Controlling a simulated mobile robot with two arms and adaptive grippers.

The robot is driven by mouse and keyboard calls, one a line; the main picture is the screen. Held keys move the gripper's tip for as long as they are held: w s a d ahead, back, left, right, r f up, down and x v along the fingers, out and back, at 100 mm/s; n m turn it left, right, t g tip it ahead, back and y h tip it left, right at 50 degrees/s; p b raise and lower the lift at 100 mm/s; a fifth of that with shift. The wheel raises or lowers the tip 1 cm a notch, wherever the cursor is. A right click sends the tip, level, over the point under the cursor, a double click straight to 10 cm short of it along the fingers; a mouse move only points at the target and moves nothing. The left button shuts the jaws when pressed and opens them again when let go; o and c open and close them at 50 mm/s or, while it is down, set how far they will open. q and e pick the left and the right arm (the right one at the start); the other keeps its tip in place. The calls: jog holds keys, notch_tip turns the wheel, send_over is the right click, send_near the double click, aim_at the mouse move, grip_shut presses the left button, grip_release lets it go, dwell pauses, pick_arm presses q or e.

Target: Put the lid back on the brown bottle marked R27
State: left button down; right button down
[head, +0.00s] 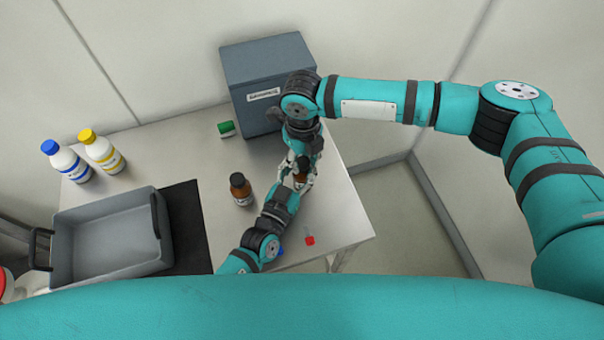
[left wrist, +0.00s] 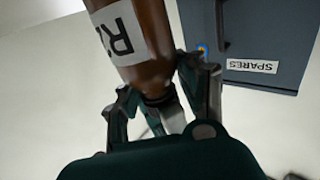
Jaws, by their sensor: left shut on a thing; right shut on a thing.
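A brown bottle marked R2-something (left wrist: 145,45), its label partly cut off, fills the upper part of the left wrist view, its neck towards my left gripper (left wrist: 158,92). In the head view this bottle (head: 299,178) is small and partly covered, at the table's right side. My left gripper (head: 293,184) is shut on it. The grippers hide whether the lid is seated.
Another brown bottle (head: 240,189) with a dark cap stands left of the grippers. A grey tray (head: 110,203), white bottles with blue (head: 67,160) and yellow (head: 101,150) caps, a green box (head: 227,129), a red block (head: 309,240) and a SPARES cabinet (head: 265,65) surround the work area.

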jog(key=m, duration=0.3)
jog(key=c, duration=1)
grip_release()
jog(key=shift+o, duration=0.2)
jog(key=shift+r, duration=0.5)
notch_tip(320, 180, up, 4)
jog(key=shift+f, duration=0.2)
jog(key=shift+c, duration=0.2)
